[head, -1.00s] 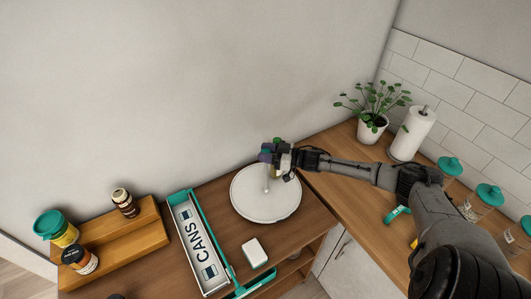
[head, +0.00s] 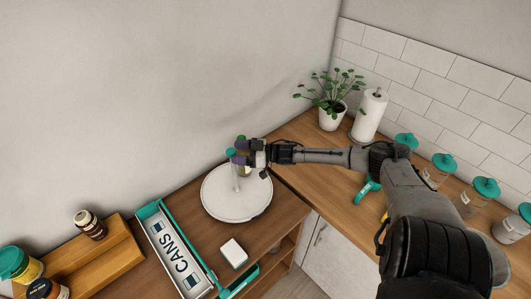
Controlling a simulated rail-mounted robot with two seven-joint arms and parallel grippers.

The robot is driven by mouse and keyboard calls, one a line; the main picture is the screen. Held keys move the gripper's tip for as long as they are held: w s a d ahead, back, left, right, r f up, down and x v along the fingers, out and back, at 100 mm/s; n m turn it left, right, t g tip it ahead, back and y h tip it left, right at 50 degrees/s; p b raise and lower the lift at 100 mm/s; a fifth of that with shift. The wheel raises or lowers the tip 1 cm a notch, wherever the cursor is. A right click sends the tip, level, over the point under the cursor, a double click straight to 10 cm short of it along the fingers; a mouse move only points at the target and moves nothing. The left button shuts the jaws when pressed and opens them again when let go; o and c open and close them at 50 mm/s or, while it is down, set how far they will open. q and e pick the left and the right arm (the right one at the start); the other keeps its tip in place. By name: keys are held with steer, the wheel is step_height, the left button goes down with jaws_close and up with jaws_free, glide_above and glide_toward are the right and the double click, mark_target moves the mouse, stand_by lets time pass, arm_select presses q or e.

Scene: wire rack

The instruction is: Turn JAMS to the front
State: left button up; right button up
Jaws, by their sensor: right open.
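The round white turntable (head: 236,207) sits on the wooden shelf top. No JAMS lettering can be read on it. A thin pale upright piece (head: 236,182) stands near its middle, and a small jar (head: 245,171) shows just behind, partly hidden by my gripper. My right gripper (head: 237,152) reaches in from the right over the back of the turntable. Its jaws are open, close around the top of the upright piece and jar; I cannot tell whether they touch. My left gripper is out of view.
A teal-edged tray marked CANS (head: 175,254) lies left of the turntable, and a white block (head: 233,252) in front. A wooden riser (head: 105,262) with jars is at far left. A plant (head: 332,97), paper roll (head: 370,115) and teal-lidded jars stand right.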

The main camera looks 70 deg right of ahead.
steer(key=p+v, duration=0.1)
steer(key=v, duration=1)
stand_by(0.7)
steer(key=s+d+f+n+g+h, duration=0.1)
steer(key=s+d+f+g+h, duration=0.1)
steer(key=f+g+h, duration=0.35)
steer(key=s+d+f+n+g+h, duration=0.1)
steer(key=s+d+f+g+h, duration=0.1)
steer(key=f+g+h, duration=0.3)
steer(key=s+a+f+m+g, duration=0.1)
steer(key=s+a, duration=0.4)
steer(key=a, duration=0.3)
steer(key=s+a+g, duration=0.2)
steer(key=s+a, duration=0.2)
steer(key=a, duration=0.5)
steer(key=s+a+f+m+g, duration=0.1)
steer(key=s+a, duration=0.4)
steer(key=a, duration=0.3)
steer(key=a+r+m+t+y, duration=0.1)
steer(key=a+r+m+y, duration=0.2)
steer(key=a, duration=1.3)
step_height(320, 180, up, 14)
steer(key=y+p, duration=0.1)
steer(key=p, duration=1.3)
steer(key=shift+w+f+n, duration=0.2)
steer(key=shift+w+n, duration=0.2)
steer(key=shift+w, duration=0.05)
